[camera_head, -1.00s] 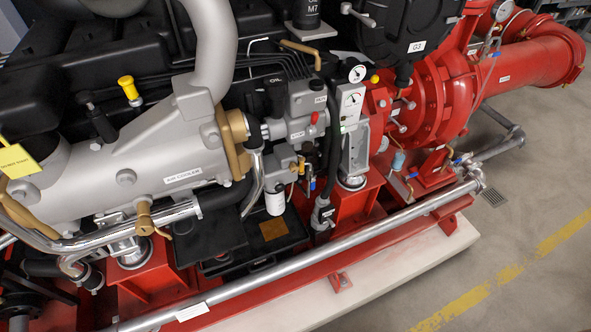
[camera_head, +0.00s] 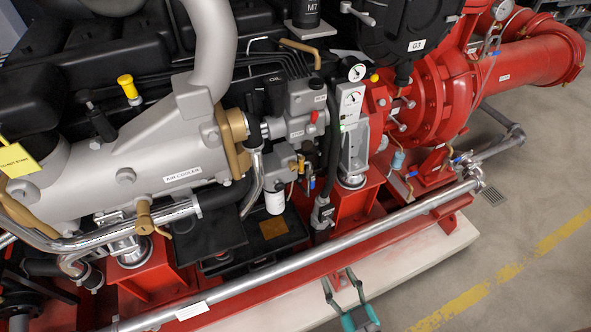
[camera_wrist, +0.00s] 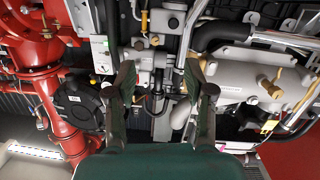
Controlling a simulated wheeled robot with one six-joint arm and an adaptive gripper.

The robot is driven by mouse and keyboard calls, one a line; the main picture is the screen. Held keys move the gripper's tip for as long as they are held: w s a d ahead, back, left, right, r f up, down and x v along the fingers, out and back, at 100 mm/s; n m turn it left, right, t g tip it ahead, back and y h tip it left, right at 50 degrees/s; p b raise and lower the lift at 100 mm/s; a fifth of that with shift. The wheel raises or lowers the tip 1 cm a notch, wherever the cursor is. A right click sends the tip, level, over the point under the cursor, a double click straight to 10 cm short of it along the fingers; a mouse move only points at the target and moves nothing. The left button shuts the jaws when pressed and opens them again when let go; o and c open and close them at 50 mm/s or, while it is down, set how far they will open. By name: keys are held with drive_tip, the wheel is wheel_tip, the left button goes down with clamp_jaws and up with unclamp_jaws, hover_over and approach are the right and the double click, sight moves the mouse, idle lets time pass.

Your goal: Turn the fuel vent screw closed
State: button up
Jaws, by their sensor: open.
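The grey fuel unit (camera_head: 281,158) on the engine side carries small brass and yellow fittings (camera_head: 298,165) and a white filter (camera_head: 275,201) below. The vent screw is too small to pick out for certain. My gripper (camera_head: 339,279) is at the bottom edge of the head view, in front of the chrome rail and well apart from the fuel unit. In the wrist view my gripper (camera_wrist: 158,72) has its two fingers spread with nothing between them. Small yellow fittings (camera_wrist: 153,40) show beyond the gap between the fingertips.
A chrome rail (camera_head: 400,218) runs along the engine's front above the red base frame. The grey air cooler (camera_head: 160,160) is at left, and the red pump (camera_head: 445,95) is at right. A black hose (camera_head: 333,130) hangs beside the fuel unit. Open floor (camera_head: 540,220) lies at right.

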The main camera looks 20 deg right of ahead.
drive_tip(key=w+d, duration=0.1)
drive_tip(key=w, duration=0.9)
drive_tip(key=n+t+y, duration=0.1)
drive_tip(key=n+t, duration=0.1)
approach(295, 170)
drive_tip(key=w, duration=0.9)
drive_tip(key=shift+w+r, duration=0.15)
drive_tip(key=shift+w, duration=0.2)
drive_tip(key=shift+c, duration=0.2)
clamp_jaws()
